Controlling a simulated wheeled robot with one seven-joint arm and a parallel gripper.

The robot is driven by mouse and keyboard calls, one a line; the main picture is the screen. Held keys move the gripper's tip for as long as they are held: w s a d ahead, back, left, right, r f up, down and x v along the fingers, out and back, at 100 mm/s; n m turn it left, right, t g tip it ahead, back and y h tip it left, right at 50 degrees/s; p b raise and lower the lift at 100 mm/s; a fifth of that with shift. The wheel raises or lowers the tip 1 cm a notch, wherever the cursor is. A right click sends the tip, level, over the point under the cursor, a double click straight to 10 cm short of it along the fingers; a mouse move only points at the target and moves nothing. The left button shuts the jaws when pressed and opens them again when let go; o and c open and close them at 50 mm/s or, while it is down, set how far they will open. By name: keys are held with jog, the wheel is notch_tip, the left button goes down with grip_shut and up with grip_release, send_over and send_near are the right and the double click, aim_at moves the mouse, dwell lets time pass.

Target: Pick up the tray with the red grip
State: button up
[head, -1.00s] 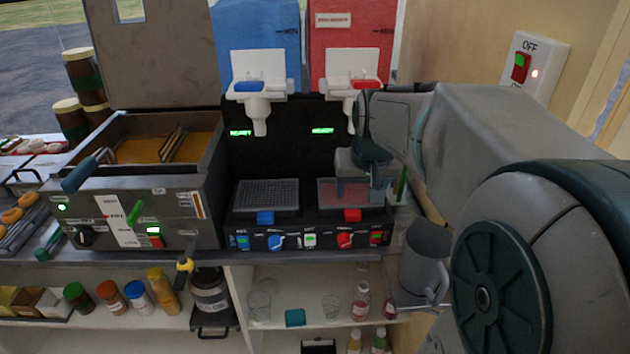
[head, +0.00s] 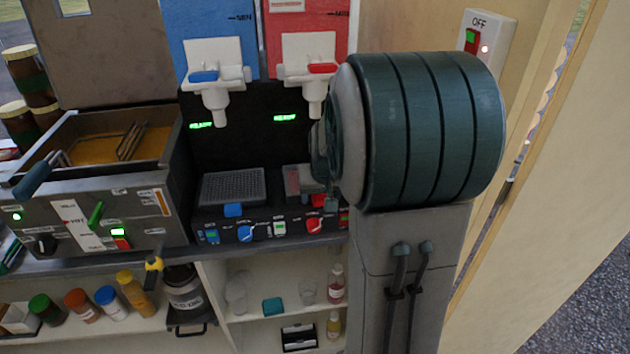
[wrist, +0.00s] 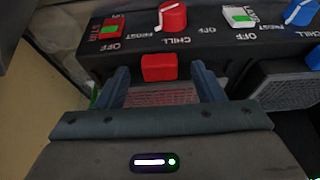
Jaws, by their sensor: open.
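The tray with the red grip sits in the right bay of the black drink machine. In the head view its reddish mesh (head: 291,182) shows only partly, with the red grip (head: 317,200) at its front. In the wrist view the red grip (wrist: 158,67) lies between the fingertips of my gripper (wrist: 160,72), with a gap on each side. The tray's mesh (wrist: 160,98) shows between the fingers. My gripper is open and holds nothing. In the head view my arm hides most of my gripper and the tray's right part.
A second tray with a blue grip (head: 233,209) sits to the left. Knobs and switches, including a red knob (head: 315,224), line the machine's front. Red and blue tanks with taps (head: 310,70) stand above. A fryer (head: 100,185) is at left, a wall at right.

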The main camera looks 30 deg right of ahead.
jog(key=shift+w+d+f, duration=0.1)
jog(key=shift+w+f, duration=0.15)
jog(key=shift+f, duration=0.45)
jog(key=c, duration=1.2)
jog(key=shift+r, duration=0.1)
